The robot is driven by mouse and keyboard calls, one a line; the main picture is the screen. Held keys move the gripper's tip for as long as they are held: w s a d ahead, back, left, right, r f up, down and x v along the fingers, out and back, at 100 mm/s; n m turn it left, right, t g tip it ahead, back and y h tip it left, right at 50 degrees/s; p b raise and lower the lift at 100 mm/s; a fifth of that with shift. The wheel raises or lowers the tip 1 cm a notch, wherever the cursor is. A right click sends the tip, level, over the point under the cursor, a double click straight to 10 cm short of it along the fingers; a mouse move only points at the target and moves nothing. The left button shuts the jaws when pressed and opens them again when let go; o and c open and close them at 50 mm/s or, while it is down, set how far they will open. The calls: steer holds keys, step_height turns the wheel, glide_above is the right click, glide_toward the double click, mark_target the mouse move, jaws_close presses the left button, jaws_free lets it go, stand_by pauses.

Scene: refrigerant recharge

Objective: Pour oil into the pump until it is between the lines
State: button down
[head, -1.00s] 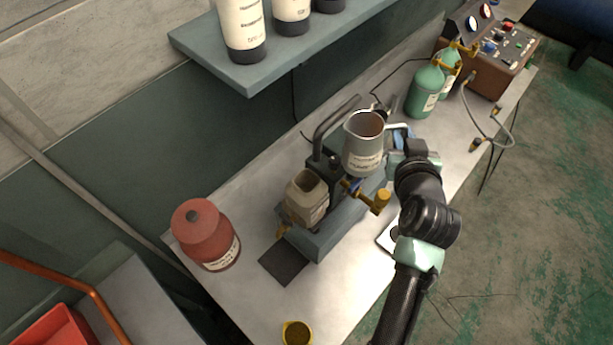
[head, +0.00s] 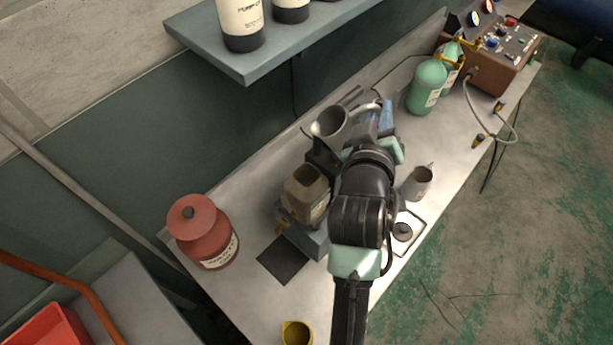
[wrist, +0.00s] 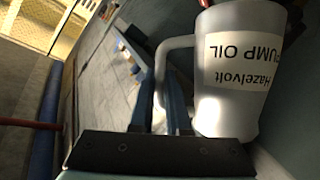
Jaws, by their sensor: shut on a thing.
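The pump oil jug (head: 326,126), a translucent grey-white pitcher, is above the pump, tilted. In the wrist view the jug (wrist: 232,72) shows its "Hazelvolt PUMP OIL" label upside down. My gripper (head: 378,114) is shut on the jug's handle; its blue fingers (wrist: 158,95) show in the wrist view. The pump (head: 306,190), with a beige housing and blue-grey base, stands on the bench, partly hidden behind my arm. Its level lines and oil level are not visible. I cannot tell whether oil is flowing.
A red canister (head: 203,236) and dark mat (head: 283,260) lie left of the pump. A yellow cup (head: 297,334) is at the front. A small grey pitcher (head: 417,183) and a tray (head: 413,222) are at right. Green cylinders (head: 428,88) stand behind; a shelf (head: 255,66) overhangs.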

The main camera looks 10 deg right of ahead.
mark_target(352, 118)
steer(key=shift+a+f+n+h+b, duration=0.3)
steer(key=shift+a+n+b, duration=0.2)
steer(key=shift+b, duration=0.4)
steer(key=shift+w+a+r+n+t+h+b, duration=0.1)
steer(key=shift+a+r+n+t+h+b, duration=0.25)
steer(key=shift+n+b, duration=0.25)
steer(key=shift+w+a+r+n+t+h+b, duration=0.1)
steer(key=shift+a+n+t+h+b, duration=0.2)
steer(key=shift+a+n+b, duration=0.6)
steer(key=shift+d+b, duration=0.2)
steer(key=shift+b, duration=0.3)
steer(key=shift+w+a+n+t+h+b, duration=0.1)
steer(key=shift+a+n+t+h+b, duration=0.2)
steer(key=shift+a+n+b, duration=0.6)
steer(key=shift+d, duration=0.5)
steer(key=shift+d+b, duration=0.2)
steer(key=shift+b, duration=0.1)
steer(key=shift+d+n, duration=0.15)
steer(key=shift+n, duration=0.15)
steer(key=shift+a+f+n+t+b, duration=0.35)
steer(key=shift+a+n+b, duration=0.15)
steer(key=shift+b, duration=0.25)
